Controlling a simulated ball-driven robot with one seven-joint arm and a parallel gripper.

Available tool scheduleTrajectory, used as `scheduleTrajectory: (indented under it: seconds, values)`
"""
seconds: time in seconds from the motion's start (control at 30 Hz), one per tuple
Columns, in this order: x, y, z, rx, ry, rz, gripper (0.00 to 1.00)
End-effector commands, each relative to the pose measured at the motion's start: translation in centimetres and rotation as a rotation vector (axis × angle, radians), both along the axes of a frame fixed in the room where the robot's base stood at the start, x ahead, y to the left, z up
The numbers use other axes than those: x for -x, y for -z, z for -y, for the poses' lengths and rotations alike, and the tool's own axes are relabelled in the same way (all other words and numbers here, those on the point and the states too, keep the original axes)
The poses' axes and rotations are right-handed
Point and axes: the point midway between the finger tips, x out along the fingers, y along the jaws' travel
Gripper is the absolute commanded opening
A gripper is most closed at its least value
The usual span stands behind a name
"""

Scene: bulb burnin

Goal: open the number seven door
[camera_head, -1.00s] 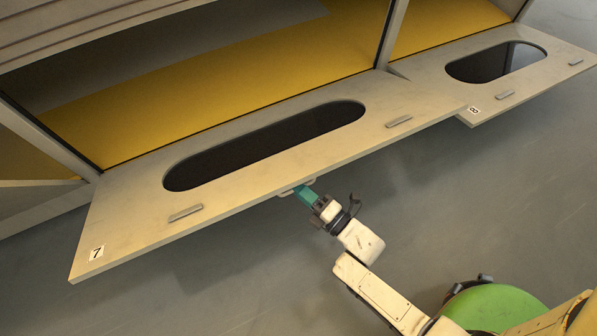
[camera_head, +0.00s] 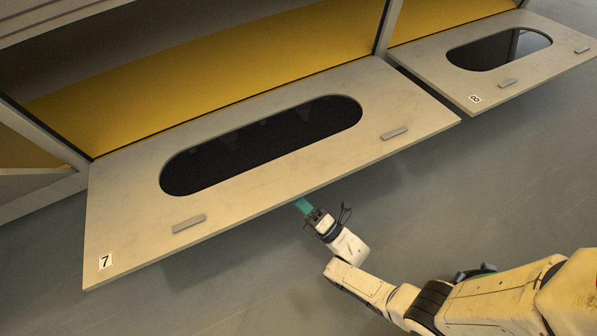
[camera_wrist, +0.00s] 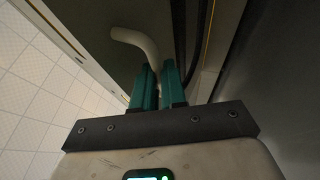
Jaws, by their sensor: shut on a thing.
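The number seven door (camera_head: 240,205) is a pale flat panel with a long oval window and a "7" label (camera_head: 105,262) at its left corner. It is swung down and out along its far edge, so the yellow-lined compartment (camera_head: 200,80) behind it stands open. My gripper (camera_head: 302,206) is at the middle of the door's front edge, its teal fingers partly hidden under that edge. In the wrist view my gripper (camera_wrist: 158,78) is shut on a pale curved handle (camera_wrist: 135,42). The handle is hidden in the head view now.
The number eight door (camera_head: 425,60) also hangs open at the right, with a narrow gap between the two doors. A post (camera_head: 388,28) divides the compartments. Grey floor (camera_head: 500,170) lies clear in front of the doors.

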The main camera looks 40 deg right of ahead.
Motion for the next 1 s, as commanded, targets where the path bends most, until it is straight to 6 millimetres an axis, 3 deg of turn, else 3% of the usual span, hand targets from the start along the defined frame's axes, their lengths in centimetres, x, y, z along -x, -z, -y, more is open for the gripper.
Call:
scheduleTrajectory:
  seconds: [0.03, 0.53, 0.57, 0.8, 1.0]
  values:
    - [-1.08, -0.36, 0.59, 0.003, 0.012, 0.014, 0.0]
    - [-1.09, -0.3, 0.66, 0.003, 0.017, 0.023, 0.0]
    - [-1.09, -0.31, 0.67, 0.003, 0.017, 0.023, 0.12]
    - [-0.88, -0.22, 0.4, 0.004, 0.009, 0.022, 0.35]
    - [-0.74, -0.16, 0.25, 0.004, 0.005, 0.02, 0.36]
